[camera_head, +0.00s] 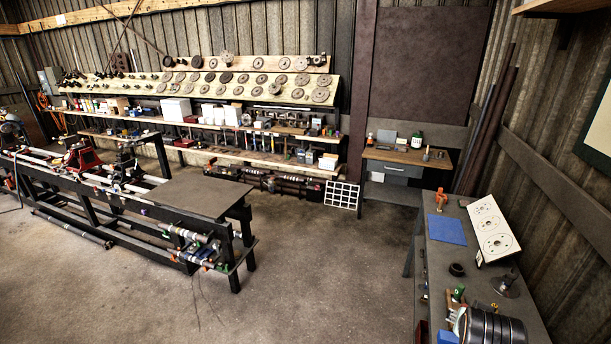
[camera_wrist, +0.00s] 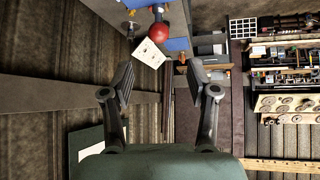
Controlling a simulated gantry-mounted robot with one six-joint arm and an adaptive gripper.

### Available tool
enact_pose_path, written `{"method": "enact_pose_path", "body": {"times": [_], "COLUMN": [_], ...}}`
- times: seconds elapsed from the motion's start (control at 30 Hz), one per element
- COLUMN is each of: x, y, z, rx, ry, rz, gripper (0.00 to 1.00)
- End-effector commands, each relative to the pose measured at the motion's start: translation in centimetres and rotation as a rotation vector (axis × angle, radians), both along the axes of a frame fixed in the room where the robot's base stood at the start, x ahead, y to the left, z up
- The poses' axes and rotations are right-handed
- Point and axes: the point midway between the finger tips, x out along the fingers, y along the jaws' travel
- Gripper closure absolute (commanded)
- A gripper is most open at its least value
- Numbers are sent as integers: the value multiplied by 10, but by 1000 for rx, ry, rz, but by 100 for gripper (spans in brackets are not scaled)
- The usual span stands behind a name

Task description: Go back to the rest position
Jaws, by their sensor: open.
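My gripper (camera_wrist: 161,78) shows in the wrist view with its two dark fingers spread wide apart. Nothing is between the fingers. The wrist view is turned over, with the workbench at the top and the wall filling much of the picture. A red round thing (camera_wrist: 158,32) shows beyond the fingers, near a white panel (camera_wrist: 148,54); I cannot tell what it belongs to. My gripper does not show in the head view.
A workbench (camera_head: 445,278) at the right holds a white panel with dials (camera_head: 493,230), a blue mat (camera_head: 446,229) and small tools. A long lathe bench (camera_head: 195,196) stands at the left. Shelves (camera_head: 240,155) with discs line the back wall. The middle floor (camera_head: 320,260) is clear.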

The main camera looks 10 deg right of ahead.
Motion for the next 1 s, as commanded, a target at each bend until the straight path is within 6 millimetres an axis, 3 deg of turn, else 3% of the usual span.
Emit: {"method": "enact_pose_path", "body": {"times": [0.07, 0.17, 0.27, 0.3, 0.4, 0.5, 0.6, 0.73, 1.0], "x": [6, 22, 32, 31, 15, -14, -42, -64, -67], "y": [17, 72, 158, 195, 283, 355, 402, 429, 432], "z": [0, 3, 11, 14, 29, 45, 60, 70, 71], "rx": [-5, -23, -52, -63, -88, -106, -120, -127, -129], "ry": [-8, -41, -96, -120, -185, -247, -295, -329, -337], "rz": [31, 132, 289, 357, 525, 674, 781, 850, 858], "gripper": [41, 41, 41, 41, 41, 41, 41, 41, 41]}}
